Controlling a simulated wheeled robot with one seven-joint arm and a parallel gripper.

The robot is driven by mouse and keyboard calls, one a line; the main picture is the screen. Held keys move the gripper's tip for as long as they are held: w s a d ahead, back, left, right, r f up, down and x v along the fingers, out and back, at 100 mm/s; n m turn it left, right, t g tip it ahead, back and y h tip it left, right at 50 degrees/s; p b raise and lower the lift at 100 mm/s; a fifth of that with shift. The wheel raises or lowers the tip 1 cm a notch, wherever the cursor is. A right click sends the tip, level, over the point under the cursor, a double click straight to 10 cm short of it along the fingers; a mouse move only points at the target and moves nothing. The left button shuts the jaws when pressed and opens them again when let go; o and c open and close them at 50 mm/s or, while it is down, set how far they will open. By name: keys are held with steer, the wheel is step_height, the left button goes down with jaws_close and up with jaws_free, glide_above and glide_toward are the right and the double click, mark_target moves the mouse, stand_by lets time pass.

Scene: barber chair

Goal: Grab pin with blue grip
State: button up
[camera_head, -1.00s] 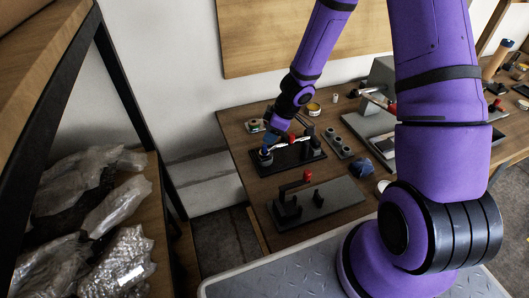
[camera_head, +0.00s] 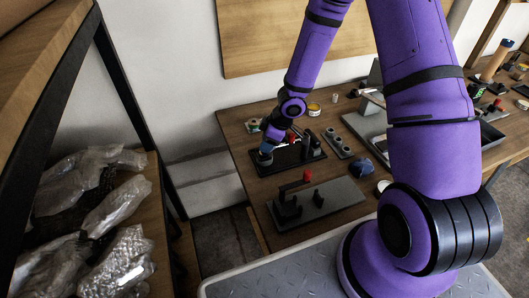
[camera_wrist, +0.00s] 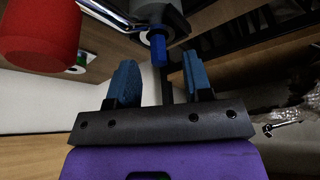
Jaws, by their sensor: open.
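The blue pin grip (camera_wrist: 157,46) shows in the wrist view as a short upright blue cylinder by a grey round fitting. It lies ahead of my gripper (camera_wrist: 160,74), between the lines of its two blue fingers. The jaws are open, with a clear gap and nothing held. In the head view my gripper (camera_head: 267,147) is over the left end of a black fixture base (camera_head: 297,158) on the wooden table. There the pin cannot be told apart from my fingers.
A red knob (camera_wrist: 38,35) is close at the wrist view's upper left, beside a shiny metal bar. A second fixture with a grey plate (camera_head: 335,196) stands nearer on the table. A dark blue object (camera_head: 364,167) and a double-holed block (camera_head: 338,144) are to the right.

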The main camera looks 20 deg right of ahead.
steer(key=shift+w+a+f, duration=0.1)
steer(key=shift+f, duration=0.25)
jaws_close()
steer(key=shift+r, duration=0.2)
